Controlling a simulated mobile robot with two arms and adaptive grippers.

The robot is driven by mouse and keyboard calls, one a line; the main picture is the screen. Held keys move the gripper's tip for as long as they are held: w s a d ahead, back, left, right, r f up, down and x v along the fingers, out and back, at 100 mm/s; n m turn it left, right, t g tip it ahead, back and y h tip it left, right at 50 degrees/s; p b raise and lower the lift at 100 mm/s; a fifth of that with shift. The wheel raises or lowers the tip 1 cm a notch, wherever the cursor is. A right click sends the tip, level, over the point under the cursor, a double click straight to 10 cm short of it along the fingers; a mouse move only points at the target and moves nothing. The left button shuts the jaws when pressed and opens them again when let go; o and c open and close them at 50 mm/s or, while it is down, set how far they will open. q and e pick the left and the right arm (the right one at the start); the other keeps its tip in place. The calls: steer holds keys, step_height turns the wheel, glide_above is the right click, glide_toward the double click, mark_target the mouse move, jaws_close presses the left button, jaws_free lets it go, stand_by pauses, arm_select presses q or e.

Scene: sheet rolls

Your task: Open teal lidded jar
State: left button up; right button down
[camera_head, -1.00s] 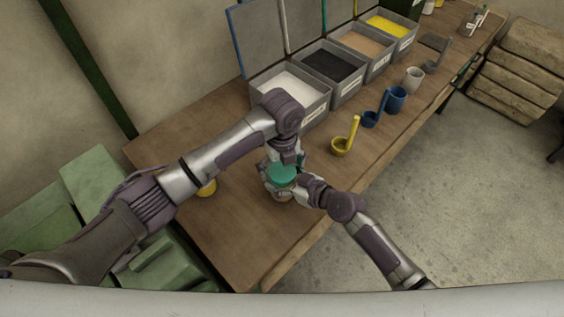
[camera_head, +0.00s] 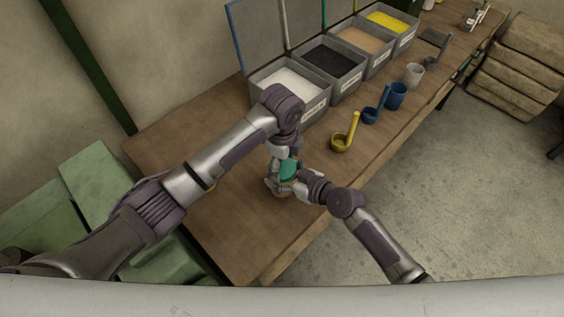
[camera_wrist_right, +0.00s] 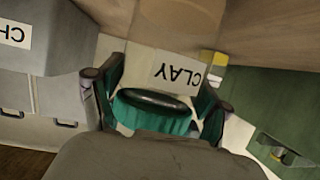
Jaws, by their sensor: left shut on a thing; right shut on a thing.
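The teal lid (camera_head: 289,169) shows between my two grippers in the head view, looking tilted. The jar body is mostly hidden there. In the right wrist view, which is upside down, the jar (camera_wrist_right: 145,58) is tan with a CLAY label. The lid (camera_wrist_right: 150,120) shows there as teal with a black ring on it. My left gripper (camera_head: 276,180) reaches down at the jar and appears shut on its body. My right gripper (camera_head: 296,187) comes from the right. In the wrist view my right gripper (camera_wrist_right: 160,96) has its fingers on both sides of the lid.
Grey bins (camera_head: 290,82) line the back of the table (camera_head: 245,225). The near tabletop is clear.

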arm_select(q)
steer(key=n, duration=0.5)
steer(key=shift+s, duration=0.1)
steer(key=n, duration=0.6)
steer(key=o, duration=1.3)
steer(key=shift+d+r, duration=0.1)
steer(key=shift+r, duration=0.05)
